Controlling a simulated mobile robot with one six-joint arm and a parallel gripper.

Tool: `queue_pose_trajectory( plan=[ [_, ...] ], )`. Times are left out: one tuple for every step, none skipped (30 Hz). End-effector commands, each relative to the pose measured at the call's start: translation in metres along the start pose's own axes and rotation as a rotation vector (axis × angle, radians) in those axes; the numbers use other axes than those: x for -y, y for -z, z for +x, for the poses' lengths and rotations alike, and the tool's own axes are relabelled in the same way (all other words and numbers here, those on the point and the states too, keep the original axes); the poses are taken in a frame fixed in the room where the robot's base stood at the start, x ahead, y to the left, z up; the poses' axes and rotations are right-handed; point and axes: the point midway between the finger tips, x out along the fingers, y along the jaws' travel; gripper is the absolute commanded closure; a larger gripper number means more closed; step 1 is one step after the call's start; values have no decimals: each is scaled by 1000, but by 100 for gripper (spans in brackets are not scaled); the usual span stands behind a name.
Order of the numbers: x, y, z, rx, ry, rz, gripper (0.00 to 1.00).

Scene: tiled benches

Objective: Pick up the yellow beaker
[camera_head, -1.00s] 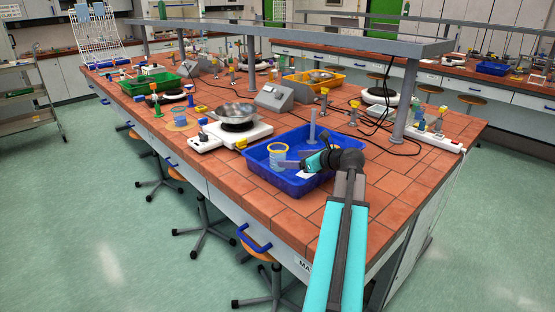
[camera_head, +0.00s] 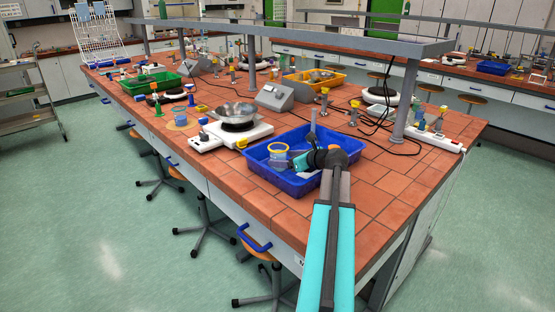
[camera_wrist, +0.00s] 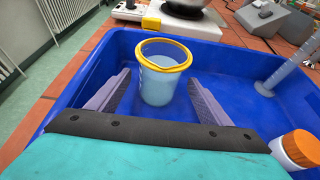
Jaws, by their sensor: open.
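The yellow beaker is a clear bluish cup with a yellow rim. It stands upright in the blue tray (camera_head: 290,187), near its left side, and shows in the head view (camera_head: 278,153) and the wrist view (camera_wrist: 161,82). My gripper (camera_head: 292,163) is low inside the tray, to the right of the beaker in the head view. In the wrist view my gripper's fingers (camera_wrist: 158,88) are open, one on each side of the beaker, with visible space on both sides. The beaker's base is partly hard to make out.
A grey cylinder (camera_wrist: 290,72) stands in the tray to the right, and a white bottle with an orange cap (camera_wrist: 299,149) is at the lower right. A hotplate (camera_head: 228,137) with a metal pan (camera_head: 235,112) is beyond the tray. Bare tiles lie right of the tray.

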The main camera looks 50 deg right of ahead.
Motion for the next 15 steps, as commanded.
queue_pose_trajectory(
  plan=[
    [0, -1, 8, -1, -3, 0, 27],
    [0, -1, 12, -1, -3, 0, 27],
    [0, -1, 17, -1, -2, 0, 27],
    [1, -1, 20, -1, -2, 0, 27],
    [1, -1, 24, -1, -2, 0, 27],
    [1, 0, 28, -1, -2, 1, 27],
    [0, 0, 31, -1, -2, 1, 27],
    [0, 0, 34, -1, -2, 0, 27],
    [0, 0, 36, -1, -2, 0, 27],
    [0, 0, 37, -1, -1, 0, 27],
    [0, 0, 38, 0, -1, 0, 27],
    [0, 0, 39, 0, 0, 0, 27],
    [0, 0, 39, 0, 0, 0, 27],
    [0, 0, 39, 0, 0, 0, 27],
    [0, 0, 39, 0, 0, 0, 27]
  ],
)
